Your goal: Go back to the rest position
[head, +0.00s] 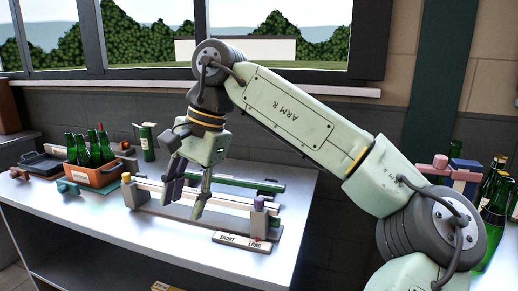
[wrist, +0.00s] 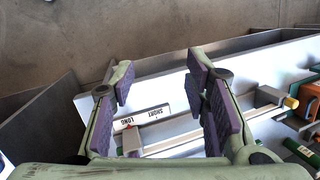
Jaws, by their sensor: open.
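My gripper (head: 186,200) hangs pointing down over the front part of the metal table (head: 110,222), in front of or above a low rack with long rails (head: 160,222). Its two fingers stand apart with nothing between them. In the wrist view my gripper (wrist: 160,78) shows its purple finger pads spread wide. The rack's pale rail (wrist: 170,132) and a white "SHORT LONG" label (wrist: 143,117) appear beyond and between the fingers. The head view also shows this label (head: 241,243) at the rack's right front. I cannot tell whether a fingertip touches the rack.
An orange crate (head: 93,177) of green bottles stands at the table's left. A lone green bottle (head: 147,142) stands at the back. More bottles (head: 494,205) stand at the far right behind my arm. A window wall closes the back.

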